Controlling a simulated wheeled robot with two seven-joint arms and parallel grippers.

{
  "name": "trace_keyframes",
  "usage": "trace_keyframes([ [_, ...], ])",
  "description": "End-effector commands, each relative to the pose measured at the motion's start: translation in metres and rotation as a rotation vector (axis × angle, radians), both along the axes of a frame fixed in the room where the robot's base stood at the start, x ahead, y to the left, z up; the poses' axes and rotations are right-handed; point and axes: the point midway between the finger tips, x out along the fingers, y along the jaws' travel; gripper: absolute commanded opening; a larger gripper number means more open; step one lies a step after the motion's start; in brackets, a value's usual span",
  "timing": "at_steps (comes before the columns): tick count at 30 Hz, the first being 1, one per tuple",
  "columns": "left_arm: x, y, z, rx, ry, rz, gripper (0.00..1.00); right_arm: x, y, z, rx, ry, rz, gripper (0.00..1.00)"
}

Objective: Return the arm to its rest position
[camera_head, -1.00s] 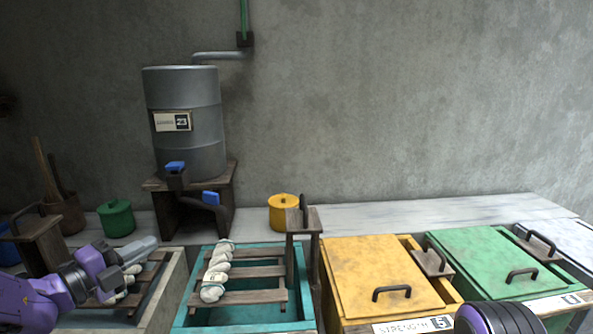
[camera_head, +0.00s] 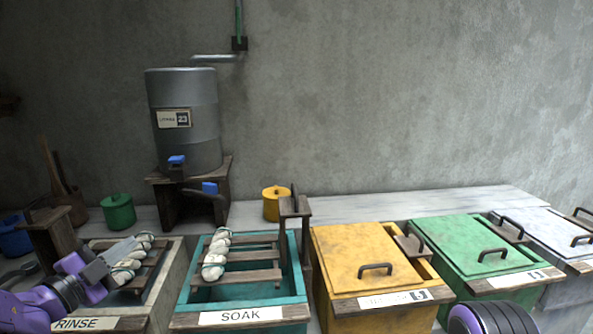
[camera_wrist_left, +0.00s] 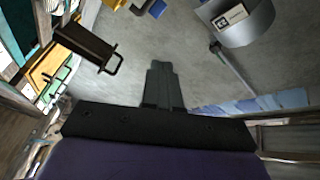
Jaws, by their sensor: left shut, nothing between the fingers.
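My left gripper (camera_head: 122,250) comes in from the lower left in the head view, on a purple arm. It is in front of the rinse vat (camera_head: 165,290), and its grey fingers overlap the white yarn hanks there in the picture. In the left wrist view the fingers (camera_wrist_left: 158,68) are shut together with nothing between them. My right gripper is not in view; a dark rounded part with purple rings (camera_head: 492,318) shows at the bottom right.
A teal soak vat (camera_head: 240,317) with a white hank (camera_head: 215,255) on its rack stands right of the rinse vat. Yellow (camera_head: 360,256) and green (camera_head: 470,245) lidded vats follow. A grey barrel (camera_head: 185,120) stands behind.

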Motion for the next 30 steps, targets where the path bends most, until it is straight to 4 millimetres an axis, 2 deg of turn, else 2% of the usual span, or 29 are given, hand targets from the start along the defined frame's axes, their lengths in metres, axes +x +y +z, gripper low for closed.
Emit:
trace_keyframes([
  [2, 0.003, 0.002, -0.011, -0.158, 0.056, 0.059, 0.0, 0.0, 0.0, 0.002, 0.0, 0.0, 0.0, 0.43],
  [5, 0.006, 0.003, -0.039, -0.385, 0.151, 0.154, 0.0, 0.0, 0.0, 0.005, 0.0, 0.0, 0.0, 0.43],
  [8, 0.0, 0.004, -0.087, -0.636, 0.274, 0.283, 0.0, 0.0, 0.0, 0.009, 0.0, 0.0, 0.0, 0.43],
  [11, -0.02, 0.002, -0.15, -0.88, 0.408, 0.456, 0.0, 0.0, 0.0, 0.015, 0.0, 0.0, 0.0, 0.43],
  [12, -0.034, 0.0, -0.178, -0.969, 0.462, 0.539, 0.0, 0.0, 0.0, 0.018, 0.0, 0.0, 0.0, 0.43],
  [14, -0.062, -0.003, -0.222, -1.088, 0.542, 0.677, 0.0, 0.0, 0.0, 0.022, 0.0, 0.0, 0.0, 0.43],
  [15, -0.085, -0.007, -0.25, -1.151, 0.591, 0.774, 0.0, 0.0, 0.0, 0.025, 0.0, 0.0, 0.0, 0.43],
  [17, -0.124, -0.012, -0.289, -1.217, 0.659, 0.921, 0.0, 0.0, 0.0, 0.029, 0.0, 0.0, 0.0, 0.43],
  [18, -0.153, -0.016, -0.311, -1.239, 0.703, 1.015, 0.0, 0.0, 0.0, 0.032, 0.0, 0.0, 0.0, 0.43],
  [21, -0.225, -0.028, -0.354, -1.221, 0.813, 1.213, 0.0, 0.0, 0.0, 0.038, 0.0, 0.0, 0.0, 0.43],
  [24, -0.285, -0.041, -0.38, -1.154, 0.928, 1.321, 0.0, 0.0, 0.0, 0.043, 0.0, 0.0, 0.0, 0.43],
  [25, -0.298, -0.044, -0.385, -1.137, 0.959, 1.337, 0.0, 0.0, 0.0, 0.044, 0.0, 0.0, 0.0, 0.43],
  [27, -0.322, -0.048, -0.394, -1.106, 1.008, 1.367, 0.0, 0.0, 0.0, 0.046, 0.0, 0.0, 0.0, 0.43],
  [30, -0.336, -0.049, -0.399, -1.083, 1.034, 1.39, 0.0, 0.0, 0.0, 0.046, 0.001, 0.001, 0.0, 0.43],
])
